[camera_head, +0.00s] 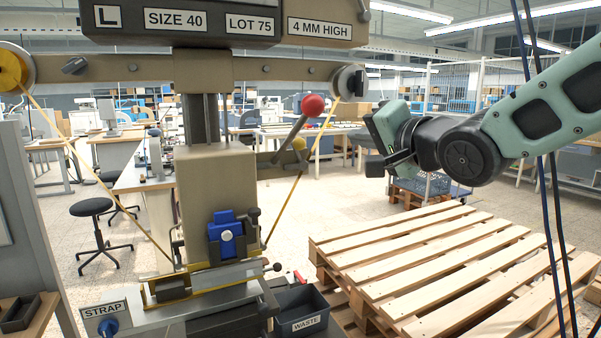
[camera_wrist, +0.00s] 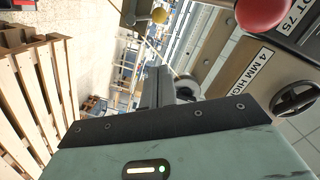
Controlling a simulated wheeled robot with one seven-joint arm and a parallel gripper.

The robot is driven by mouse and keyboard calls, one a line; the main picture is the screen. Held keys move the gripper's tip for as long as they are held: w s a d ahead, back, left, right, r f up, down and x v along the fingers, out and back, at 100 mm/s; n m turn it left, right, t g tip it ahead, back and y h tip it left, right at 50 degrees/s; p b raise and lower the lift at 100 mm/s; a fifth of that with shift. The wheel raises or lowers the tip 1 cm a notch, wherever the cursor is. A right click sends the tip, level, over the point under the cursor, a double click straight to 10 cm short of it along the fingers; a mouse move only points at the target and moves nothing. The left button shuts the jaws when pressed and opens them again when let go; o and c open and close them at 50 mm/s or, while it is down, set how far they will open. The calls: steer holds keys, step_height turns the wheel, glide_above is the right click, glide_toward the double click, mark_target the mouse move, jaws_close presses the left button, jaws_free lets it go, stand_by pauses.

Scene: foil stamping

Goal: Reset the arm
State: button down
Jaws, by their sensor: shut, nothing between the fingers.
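My arm reaches in from the right in the head view, with my gripper (camera_head: 374,166) pointing left, in the air right of the stamping press (camera_head: 217,190). It is shut and empty; its fingers also show in the wrist view (camera_wrist: 156,88). The press lever's red ball knob (camera_head: 313,105) is left of and above my gripper, apart from it. The red knob is large at the top right of the wrist view (camera_wrist: 263,12).
A stack of wooden pallets (camera_head: 440,265) stands on the floor below my arm. A black WASTE bin (camera_head: 302,311) is at the press's base. Dark cables (camera_head: 548,200) hang at the right. Open floor lies behind the press, with a stool (camera_head: 92,208) at the left.

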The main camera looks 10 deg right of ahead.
steer(key=s+a+f+n+g+h, duration=0.1)
steer(key=s+a+f+n+g, duration=0.1)
steer(key=s+f+n+g, duration=0.5)
steer(key=s+a+f+g+h, duration=0.1)
steer(key=s+a+f+h, duration=0.3)
steer(key=f, duration=0.6)
steer(key=s+d+f+n+g, duration=0.1)
steer(key=s+f+n+g, duration=0.3)
steer(key=s, duration=0.5)
steer(key=s+d+f+n+g, duration=0.2)
steer(key=s+f+n+g, duration=0.1)
steer(key=s, duration=0.7)
steer(key=shift+f+n+g+h, duration=0.4)
steer(key=shift+f+n, duration=0.2)
steer(key=shift+f, duration=0.25)
